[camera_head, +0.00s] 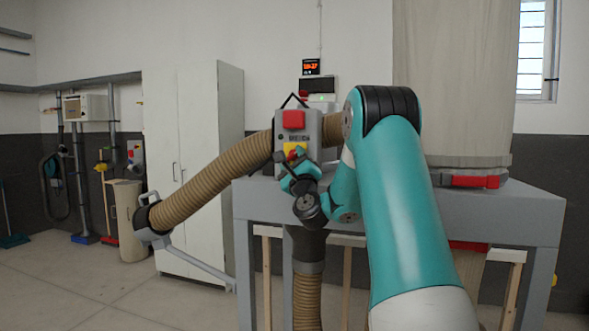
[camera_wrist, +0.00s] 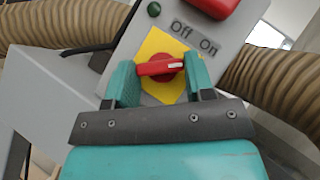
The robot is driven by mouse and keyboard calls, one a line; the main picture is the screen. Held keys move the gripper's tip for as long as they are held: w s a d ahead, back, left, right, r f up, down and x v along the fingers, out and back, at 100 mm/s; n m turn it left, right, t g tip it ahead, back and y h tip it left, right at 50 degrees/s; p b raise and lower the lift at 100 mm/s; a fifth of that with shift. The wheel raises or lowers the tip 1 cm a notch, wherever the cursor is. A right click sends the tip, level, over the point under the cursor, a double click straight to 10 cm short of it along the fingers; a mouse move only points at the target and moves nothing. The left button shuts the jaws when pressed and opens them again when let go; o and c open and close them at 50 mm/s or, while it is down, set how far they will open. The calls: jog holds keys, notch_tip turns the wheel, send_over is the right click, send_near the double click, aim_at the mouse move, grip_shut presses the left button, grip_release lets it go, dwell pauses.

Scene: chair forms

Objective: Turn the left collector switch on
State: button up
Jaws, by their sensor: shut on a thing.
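My gripper (camera_wrist: 161,76) has one teal finger at each end of the bar and is shut on the knob. In the head view my gripper (camera_head: 299,168) is at the box's lower front and hides part of the plate.
Above the knob are a red button (camera_head: 293,119) and a small dark green round part (camera_wrist: 154,9). Ribbed brown hoses (camera_head: 215,180) run beside the box. Open floor lies at left front.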

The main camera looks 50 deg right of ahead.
jog(key=shift+w+a+f+m+g+h+b, duration=0.1)
jog(key=shift+m+g+h+b, duration=0.4)
jog(key=shift+m+h, duration=0.75)
jog(key=shift+w+d+f+m+g+h+b, duration=0.15)
jog(key=shift+m+g+h, duration=0.65)
jog(key=shift+m, duration=0.8)
jog(key=shift+a+f+m+g+h+b, duration=0.15)
jog(key=shift+m+g+h+b, duration=0.3)
jog(key=shift+m+h, duration=0.85)
jog(key=shift+w+r+m+g+h+b, duration=0.15)
jog(key=shift+m+g+h, duration=0.45)
jog(key=shift+m+g, duration=0.5)
jog(key=shift+s+f+m+g+h+b, duration=0.1)
jog(key=shift+m+g+h, duration=0.65)
jog(key=shift+m, duration=0.65)
jog(key=shift+w+r+m+g+h+b, duration=0.15)
jog(key=shift+m+g+h, duration=0.35)
jog(key=shift+m+g, duration=0.65)
jog(key=shift+s+m+g, duration=0.1)
jog(key=shift+m+g, duration=0.15)
jog(key=shift+m, duration=0.45)
jog(key=o, duration=0.9)
